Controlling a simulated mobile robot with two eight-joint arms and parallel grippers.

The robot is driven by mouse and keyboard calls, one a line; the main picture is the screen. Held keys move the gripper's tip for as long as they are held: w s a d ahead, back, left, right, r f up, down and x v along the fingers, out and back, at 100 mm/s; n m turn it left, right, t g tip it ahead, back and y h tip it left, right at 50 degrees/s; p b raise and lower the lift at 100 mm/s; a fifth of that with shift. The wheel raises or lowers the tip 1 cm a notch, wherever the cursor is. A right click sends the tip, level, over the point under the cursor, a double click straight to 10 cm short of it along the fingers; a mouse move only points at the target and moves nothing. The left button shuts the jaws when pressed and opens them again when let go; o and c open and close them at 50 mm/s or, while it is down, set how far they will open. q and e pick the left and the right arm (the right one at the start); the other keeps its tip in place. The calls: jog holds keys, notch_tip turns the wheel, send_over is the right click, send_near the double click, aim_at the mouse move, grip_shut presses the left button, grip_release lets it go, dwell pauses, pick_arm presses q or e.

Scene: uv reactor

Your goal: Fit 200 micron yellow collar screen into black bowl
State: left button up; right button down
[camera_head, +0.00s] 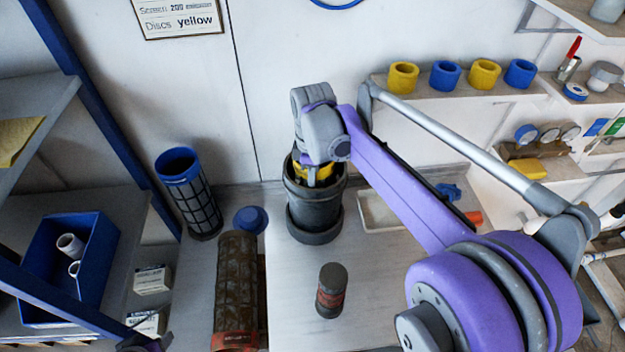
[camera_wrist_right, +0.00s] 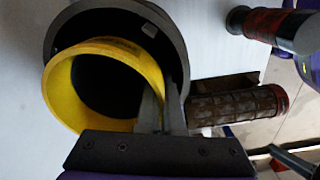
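The black bowl (camera_head: 314,218) stands upright on the white bench in the head view. My right gripper (camera_head: 315,178) reaches down over its mouth, and the arm hides much of the opening. The yellow collar (camera_head: 327,172) shows as a small patch at the bowl's mouth. In the wrist view the yellow collar (camera_wrist_right: 62,92) is at the mouth of the bowl (camera_wrist_right: 178,45), off-centre and overlapping the rim at lower left. My right gripper (camera_wrist_right: 163,108) has its fingers close together on the collar's wall. The screen below the collar is hidden. Part of my left arm shows at the bottom left edge.
A blue-collared screen (camera_head: 190,195) stands left of the bowl. A brown clogged screen (camera_head: 237,285) lies nearby, with a blue cap (camera_head: 251,219) beyond it. A dark cylinder (camera_head: 331,290) stands in front. A tray (camera_head: 378,213) is at right. Yellow and blue rings (camera_head: 403,77) line the shelf.

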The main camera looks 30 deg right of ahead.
jog(key=shift+f, duration=0.2)
jog(key=c, duration=1.3)
grip_release()
jog(key=shift+c, duration=0.2)
notch_tip(320, 180, up, 12)
jog(key=shift+r+p, duration=0.25)
jog(key=shift+p, duration=0.2)
jog(key=shift+f, duration=0.1)
